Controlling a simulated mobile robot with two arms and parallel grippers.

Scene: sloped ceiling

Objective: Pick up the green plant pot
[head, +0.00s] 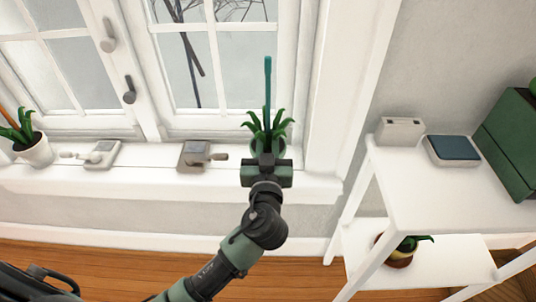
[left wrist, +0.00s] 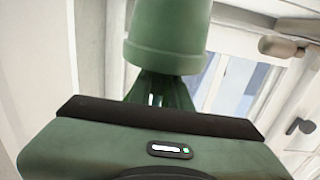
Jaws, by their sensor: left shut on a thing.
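The green plant pot (head: 268,146) holds a plant with spiky green leaves and a tall teal stick. It is at the right end of the window sill, upright in the head view. My left gripper (head: 267,163) is shut on the pot from the near side and hides its lower part. I cannot tell whether the pot still touches the sill. In the left wrist view the green pot (left wrist: 168,36) fills the upper middle, just beyond the gripper's body; the fingertips are not clear there. My right gripper is not in view.
A white pot with a plant (head: 34,150) stands at the sill's far left. Two window cranks, a light one (head: 101,154) and a brown one (head: 196,156), lie along the sill (head: 140,182). A white shelf (head: 430,190) at right holds a box, a blue-topped device and a lower potted plant.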

